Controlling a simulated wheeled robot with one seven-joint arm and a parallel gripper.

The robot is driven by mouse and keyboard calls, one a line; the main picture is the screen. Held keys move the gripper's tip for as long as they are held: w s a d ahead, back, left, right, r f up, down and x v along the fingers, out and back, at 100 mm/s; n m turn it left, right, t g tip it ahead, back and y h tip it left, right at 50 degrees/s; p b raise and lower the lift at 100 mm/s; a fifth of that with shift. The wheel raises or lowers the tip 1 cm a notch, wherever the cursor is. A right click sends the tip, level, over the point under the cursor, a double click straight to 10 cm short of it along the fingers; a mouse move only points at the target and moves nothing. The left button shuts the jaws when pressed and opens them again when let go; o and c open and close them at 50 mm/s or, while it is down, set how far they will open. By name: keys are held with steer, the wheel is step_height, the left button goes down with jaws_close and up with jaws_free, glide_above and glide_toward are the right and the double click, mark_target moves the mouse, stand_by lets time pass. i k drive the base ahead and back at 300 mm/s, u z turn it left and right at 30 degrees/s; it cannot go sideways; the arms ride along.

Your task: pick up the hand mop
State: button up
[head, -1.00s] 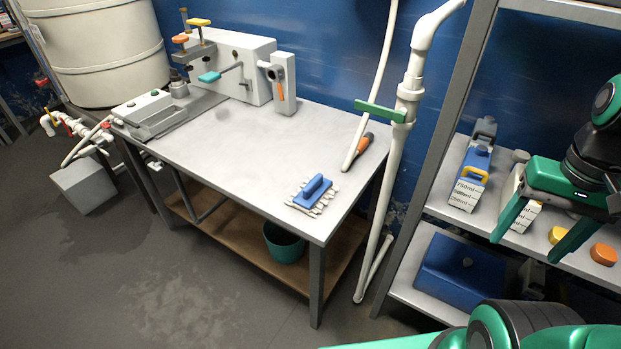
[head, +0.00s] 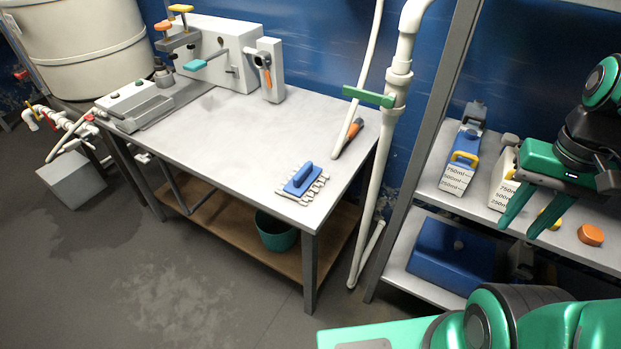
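The hand mop (head: 301,180) has a blue plate and handle with pale strands around its edge. It lies flat on the grey worktable (head: 228,150), near the front right corner. My gripper (head: 518,229) is at the right of the head view, in front of the shelf rack and well away from the mop. Its two green fingers point down and to the left. A gap shows between them, with nothing held in it.
An orange-handled tool (head: 351,136) lies behind the mop, beside a white pipe (head: 383,150) with a green lever. A teal bucket (head: 277,231) stands on the lower shelf. Bottles, including a blue-and-white one (head: 461,168), stand on the rack. The table's middle is clear.

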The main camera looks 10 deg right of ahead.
mark_target(299, 186)
steer(key=z, duration=0.15)
steer(key=i, duration=0.5)
steer(key=u, duration=0.2)
